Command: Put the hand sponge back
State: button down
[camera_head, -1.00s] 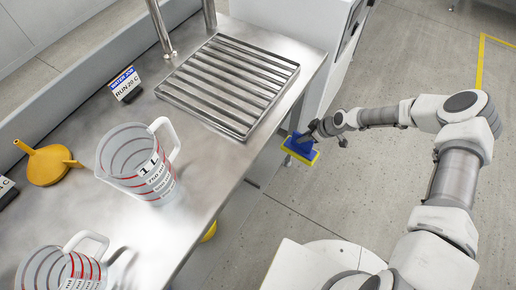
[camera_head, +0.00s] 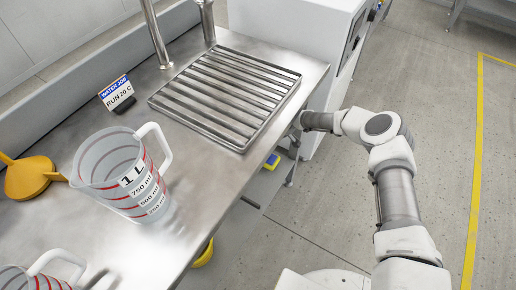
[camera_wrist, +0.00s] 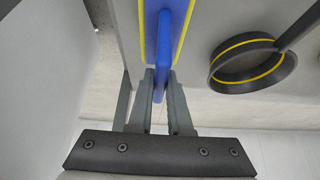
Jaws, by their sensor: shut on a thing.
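The hand sponge, blue with a yellow pad, shows in the head view (camera_head: 272,161) just below the right edge of the steel bench (camera_head: 185,200). In the wrist view it fills the upper middle (camera_wrist: 169,30). My gripper (camera_wrist: 161,88) is shut on the sponge's blue handle, with a finger on each side. In the head view the gripper is mostly hidden behind the bench edge. I cannot tell whether the sponge touches anything else.
In the wrist view, a dark ring with a yellow stripe (camera_wrist: 216,72) lies right of the sponge over a grey surface. A clear jug (camera_head: 105,165), a slatted rack (camera_head: 228,92) and a yellow funnel (camera_head: 28,178) sit on the bench. Open floor (camera_head: 430,150) lies to the right.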

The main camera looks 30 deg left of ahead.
jog(key=shift+w+a, duration=0.1)
jog(key=shift+a, duration=0.55)
jog(key=shift+a+f+b, duration=0.15)
jog(key=shift+f+b, duration=0.35)
jog(key=shift+f, duration=0.35)
jog(key=shift+a+f+b, duration=0.1)
jog(key=shift+f+b, duration=0.4)
jog(key=shift+f, duration=0.3)
jog(key=shift+f, duration=0.15)
jog(key=c, duration=0.8)
grip_release()
jog(key=shift+c, duration=0.2)
